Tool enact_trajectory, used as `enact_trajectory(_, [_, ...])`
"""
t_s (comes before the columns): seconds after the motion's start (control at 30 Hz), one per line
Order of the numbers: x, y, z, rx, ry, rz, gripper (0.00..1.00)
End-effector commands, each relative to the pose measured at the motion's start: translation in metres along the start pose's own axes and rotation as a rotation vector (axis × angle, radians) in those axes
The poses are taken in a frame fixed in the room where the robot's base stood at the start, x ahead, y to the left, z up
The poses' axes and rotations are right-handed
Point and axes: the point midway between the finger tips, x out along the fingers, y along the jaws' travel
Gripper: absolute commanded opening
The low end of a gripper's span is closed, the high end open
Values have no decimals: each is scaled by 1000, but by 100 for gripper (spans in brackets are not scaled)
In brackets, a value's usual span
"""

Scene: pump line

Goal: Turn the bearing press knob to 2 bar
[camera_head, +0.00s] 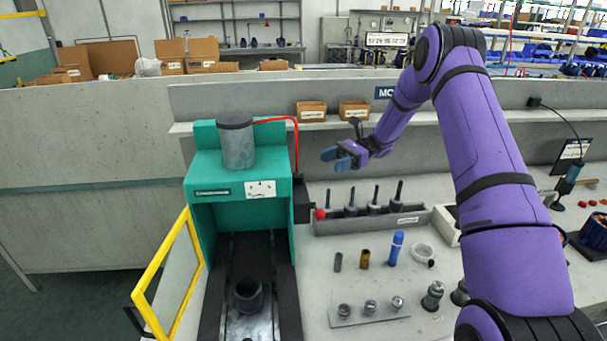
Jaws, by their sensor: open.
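The green bearing press (203,205) stands left of centre, with a grey cylinder (237,145) on top. A white panel (261,189) with small marks is on its front; I cannot read any pressure. A red ball (320,214) sticks out from a black box (302,203) on the press's right side; I cannot tell whether it is the knob. My gripper (336,160) is open and empty, its blue-grey fingertips pointing left. In the picture it is above and right of the black box, apart from the press.
A yellow guard frame (160,273) stands open at the press's left. A red hose (297,140) arches over its right side. A grey rack (408,218) with upright pins and several loose parts lie right of the press. A shelf with two boxes (312,111) is behind.

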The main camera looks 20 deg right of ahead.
Motion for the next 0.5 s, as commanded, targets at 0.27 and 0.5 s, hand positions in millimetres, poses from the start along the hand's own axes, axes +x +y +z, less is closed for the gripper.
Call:
enact_trajectory(0.27, [-3,-5,-18,29,-59,-26,61])
enact_trajectory(0.5, [31,-6,-16,29,-57,-23,61])
